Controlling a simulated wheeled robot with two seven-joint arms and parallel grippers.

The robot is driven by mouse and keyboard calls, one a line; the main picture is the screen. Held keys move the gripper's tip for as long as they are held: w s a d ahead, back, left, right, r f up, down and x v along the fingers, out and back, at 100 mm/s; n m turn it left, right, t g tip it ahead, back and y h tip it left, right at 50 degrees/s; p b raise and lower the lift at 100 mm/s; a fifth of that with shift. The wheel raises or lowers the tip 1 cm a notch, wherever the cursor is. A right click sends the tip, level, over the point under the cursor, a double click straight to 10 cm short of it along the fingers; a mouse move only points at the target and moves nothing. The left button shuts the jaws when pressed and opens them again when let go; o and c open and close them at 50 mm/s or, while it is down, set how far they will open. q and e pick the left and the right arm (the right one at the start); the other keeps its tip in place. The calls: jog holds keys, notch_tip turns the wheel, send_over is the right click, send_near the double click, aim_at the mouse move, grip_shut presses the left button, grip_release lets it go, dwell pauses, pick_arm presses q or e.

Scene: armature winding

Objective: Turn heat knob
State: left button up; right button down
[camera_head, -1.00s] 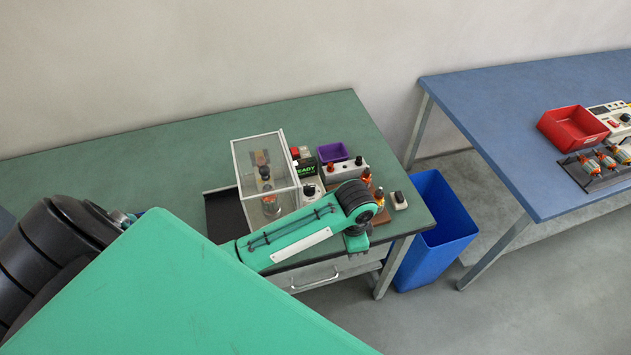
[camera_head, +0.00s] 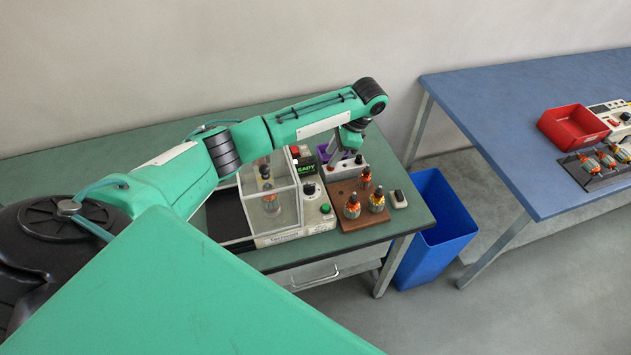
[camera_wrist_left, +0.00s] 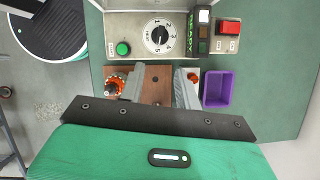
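The fingers are clear of this dial. My right gripper is not in view.
A clear-walled cover (camera_head: 271,207) stands left of the panel. A brown board (camera_head: 359,213) holds orange-and-black armatures. A purple bin (camera_wrist_left: 218,89) and a red button (camera_wrist_left: 228,28) are close by. A small switch box (camera_head: 399,200) is near the right edge.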

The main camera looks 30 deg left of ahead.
aim_at(314, 185)
pick_arm(q)
jog(key=p+x, duration=0.3)
jog(key=x, duration=0.9)
jog(key=shift+d+p, duration=0.1)
jog(key=shift+p, duration=0.25)
jog(key=shift+s+a+f, duration=0.15)
jog(key=shift+a+f, duration=0.05)
jog(key=shift+f, duration=0.45)
grip_shut()
